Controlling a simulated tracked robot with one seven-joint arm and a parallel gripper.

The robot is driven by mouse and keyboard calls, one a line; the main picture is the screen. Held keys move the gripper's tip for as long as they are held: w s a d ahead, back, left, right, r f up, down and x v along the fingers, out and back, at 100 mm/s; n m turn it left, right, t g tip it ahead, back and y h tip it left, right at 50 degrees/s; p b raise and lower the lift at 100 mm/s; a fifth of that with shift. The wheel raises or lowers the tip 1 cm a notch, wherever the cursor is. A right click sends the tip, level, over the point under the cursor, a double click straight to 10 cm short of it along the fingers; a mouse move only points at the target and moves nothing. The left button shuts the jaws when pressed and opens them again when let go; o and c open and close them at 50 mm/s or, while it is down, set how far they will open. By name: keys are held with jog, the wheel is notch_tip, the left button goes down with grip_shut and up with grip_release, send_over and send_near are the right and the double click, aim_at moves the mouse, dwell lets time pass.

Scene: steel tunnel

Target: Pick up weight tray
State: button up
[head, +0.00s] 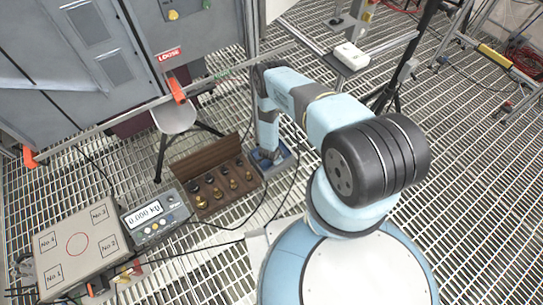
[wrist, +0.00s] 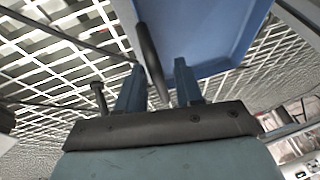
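A blue tray (head: 286,164) lies on the grating, right of a brown wooden box (head: 184,172) holding several brass weights (head: 220,183). In the wrist view, the blue tray (wrist: 215,40) fills the upper middle, and a dark bar-like handle (wrist: 149,50) runs along its left side. My gripper (wrist: 160,78) is open, its two blue fingers apart with the handle's lower end between them. Gaps show on both sides of the handle; whether either finger touches it is unclear. In the head view my gripper (head: 268,155) is low at the tray, mostly hidden by my arm.
A scale platform (head: 75,245) with numbered corners and a display unit (head: 155,215) reading 0.000 kg stand at lower left. Grey cabinets (head: 90,60) and a stool (head: 174,118) are behind. Cables (head: 215,240) cross the grating. A tripod (head: 400,75) stands at upper right.

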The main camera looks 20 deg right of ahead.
grip_shut()
jog(key=shift+r, duration=0.1)
dwell(0.5)
